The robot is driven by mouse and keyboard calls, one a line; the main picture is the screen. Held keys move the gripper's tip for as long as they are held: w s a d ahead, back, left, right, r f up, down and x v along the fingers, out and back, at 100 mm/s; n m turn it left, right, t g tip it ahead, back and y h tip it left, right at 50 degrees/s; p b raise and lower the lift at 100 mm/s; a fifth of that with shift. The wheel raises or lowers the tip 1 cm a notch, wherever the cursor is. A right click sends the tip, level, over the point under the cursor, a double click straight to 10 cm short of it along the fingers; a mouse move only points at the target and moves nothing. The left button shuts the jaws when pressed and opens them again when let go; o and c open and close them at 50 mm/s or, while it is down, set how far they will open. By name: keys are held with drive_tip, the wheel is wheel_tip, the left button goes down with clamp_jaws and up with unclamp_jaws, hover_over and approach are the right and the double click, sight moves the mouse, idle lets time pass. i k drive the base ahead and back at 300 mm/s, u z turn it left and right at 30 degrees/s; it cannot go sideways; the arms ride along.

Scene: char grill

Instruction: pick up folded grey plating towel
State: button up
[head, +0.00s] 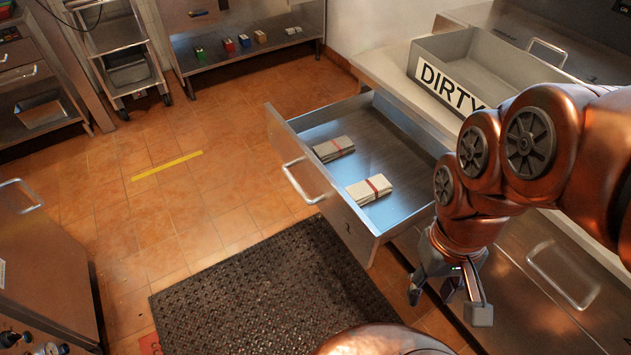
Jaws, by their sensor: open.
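Two folded towels lie flat in an open metal drawer (336,221). The farther one is a folded grey towel (333,149) with a dark band, near the drawer's left wall. The nearer one is a paler, cream-white folded towel (370,189) with a red band. My gripper (447,297) is open and empty, pointing down outside the drawer, to the right of and nearer than its front right corner. It is apart from both towels.
A grey bin marked DIRTY (447,86) stands on the counter behind the drawer. The drawer's raised front and handle (303,183) stick out over the floor. A dark perforated mat (270,290) lies in front. A wheeled rack (122,50) stands far left.

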sight(326, 152)
drive_tip(key=u, duration=0.25)
drive_tip(key=k, duration=0.35)
drive_tip(key=u, duration=1.15)
drive_tip(key=i, duration=1)
drive_tip(key=u, duration=0.1)
